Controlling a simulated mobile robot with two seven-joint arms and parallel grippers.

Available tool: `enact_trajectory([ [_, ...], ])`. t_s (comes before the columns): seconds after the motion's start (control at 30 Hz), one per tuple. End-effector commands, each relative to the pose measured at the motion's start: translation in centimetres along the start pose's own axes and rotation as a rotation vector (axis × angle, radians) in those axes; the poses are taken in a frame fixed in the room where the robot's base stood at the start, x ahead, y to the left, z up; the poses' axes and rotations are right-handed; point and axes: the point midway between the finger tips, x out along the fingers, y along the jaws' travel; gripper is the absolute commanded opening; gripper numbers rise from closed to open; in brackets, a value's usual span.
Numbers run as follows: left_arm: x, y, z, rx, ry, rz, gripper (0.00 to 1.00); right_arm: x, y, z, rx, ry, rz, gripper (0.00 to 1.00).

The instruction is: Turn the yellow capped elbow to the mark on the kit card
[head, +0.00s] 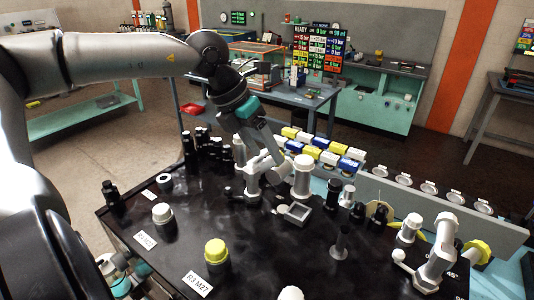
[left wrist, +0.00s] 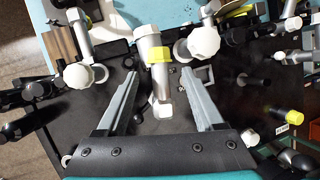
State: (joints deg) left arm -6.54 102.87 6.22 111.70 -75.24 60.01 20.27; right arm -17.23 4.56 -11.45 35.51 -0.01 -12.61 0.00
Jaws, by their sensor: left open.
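A yellow cap (head: 477,250) shows beside a pale elbow fitting (head: 436,250) at the far right of the bench, with degree marks including 45° printed next to it. Another yellow cap (head: 215,250) tops an upright fitting at the front, labelled R3 M27; it also shows in the left wrist view (left wrist: 293,117). My left gripper (head: 275,158) is open above the middle of the bench, near pale upright fittings. In the left wrist view, a grey tubular fitting with a yellow band (left wrist: 160,54) shows between the open fingers (left wrist: 160,73); contact cannot be told. My right gripper is not in view.
White-capped fittings (head: 303,163) stand close to my left gripper. A small grey tray (head: 295,213) lies below it. Black fittings (head: 190,152) crowd the back left. A row of yellow, white and blue boxes (head: 325,155) lines the back.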

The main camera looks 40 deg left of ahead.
Motion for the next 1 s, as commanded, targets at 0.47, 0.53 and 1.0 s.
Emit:
enact_trajectory([
  [0.47, 1.9, 0.0, 0.0, 0.001, -0.001, 0.000, 0.69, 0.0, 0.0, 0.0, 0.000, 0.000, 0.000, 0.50],
  [0.53, 2.0, 0.0, 0.0, 0.001, -0.001, 0.000, 0.69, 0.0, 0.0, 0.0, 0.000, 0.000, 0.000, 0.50],
  [1.0, 2.0, 0.0, 0.0, 0.000, -0.001, -0.001, 0.35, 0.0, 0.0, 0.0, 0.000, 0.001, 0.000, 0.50],
])
